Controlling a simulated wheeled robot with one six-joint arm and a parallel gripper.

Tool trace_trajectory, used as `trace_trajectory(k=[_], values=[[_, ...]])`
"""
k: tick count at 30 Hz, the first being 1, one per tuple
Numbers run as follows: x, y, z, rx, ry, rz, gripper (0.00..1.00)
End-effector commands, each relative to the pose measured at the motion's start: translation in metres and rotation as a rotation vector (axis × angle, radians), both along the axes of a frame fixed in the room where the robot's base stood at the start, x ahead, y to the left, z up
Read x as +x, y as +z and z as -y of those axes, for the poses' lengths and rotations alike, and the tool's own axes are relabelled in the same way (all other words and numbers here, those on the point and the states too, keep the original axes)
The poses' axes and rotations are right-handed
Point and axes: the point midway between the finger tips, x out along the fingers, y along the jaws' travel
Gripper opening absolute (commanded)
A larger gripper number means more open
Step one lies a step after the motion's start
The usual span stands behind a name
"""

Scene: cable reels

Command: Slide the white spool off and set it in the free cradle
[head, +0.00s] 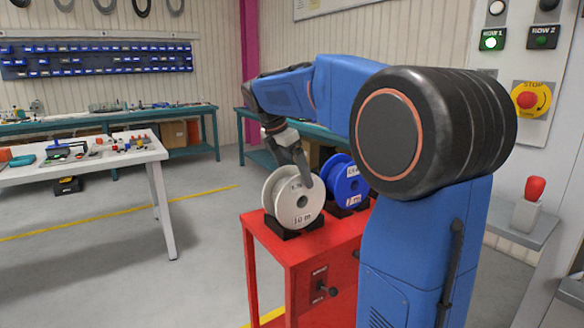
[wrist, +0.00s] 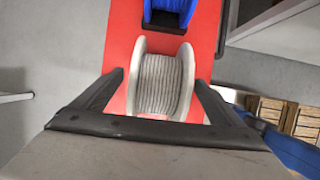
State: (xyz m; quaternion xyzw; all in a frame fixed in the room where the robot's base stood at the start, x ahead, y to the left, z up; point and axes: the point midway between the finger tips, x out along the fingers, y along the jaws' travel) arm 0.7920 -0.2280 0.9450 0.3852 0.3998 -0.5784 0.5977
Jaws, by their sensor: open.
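The white spool (head: 298,208), with dark lettering on its flange, sits upright in a black cradle (head: 286,229) on the red stand (head: 337,245). In the wrist view the white spool (wrist: 163,85) lies between the fingers of my gripper (wrist: 160,85), one beside each flange. My gripper is open, and I cannot tell whether the fingers touch the flanges. In the head view my gripper (head: 292,150) reaches down over the spool from above. A blue spool (head: 349,183) stands right behind the white one, also in a dark cradle. I see no empty cradle.
My arm hides much of the area to the right of the stand. A white table (head: 80,163) with small parts stands at left. Teal workbenches (head: 110,120) line the back. A control panel with a stop button (head: 530,99) is at right. Grey floor is clear left of the stand.

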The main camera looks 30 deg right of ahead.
Motion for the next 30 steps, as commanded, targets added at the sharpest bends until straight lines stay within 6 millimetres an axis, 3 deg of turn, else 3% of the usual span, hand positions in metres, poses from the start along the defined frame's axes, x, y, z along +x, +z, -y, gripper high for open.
trace_trajectory(k=[8, 21, 30], values=[[0.0, 0.027, -0.011, -0.001, 0.001, 0.003, 0.92], [0.0, 0.108, -0.045, -0.001, 0.002, 0.005, 0.92], [-0.001, 0.151, -0.062, -0.001, 0.0, 0.003, 0.92]])
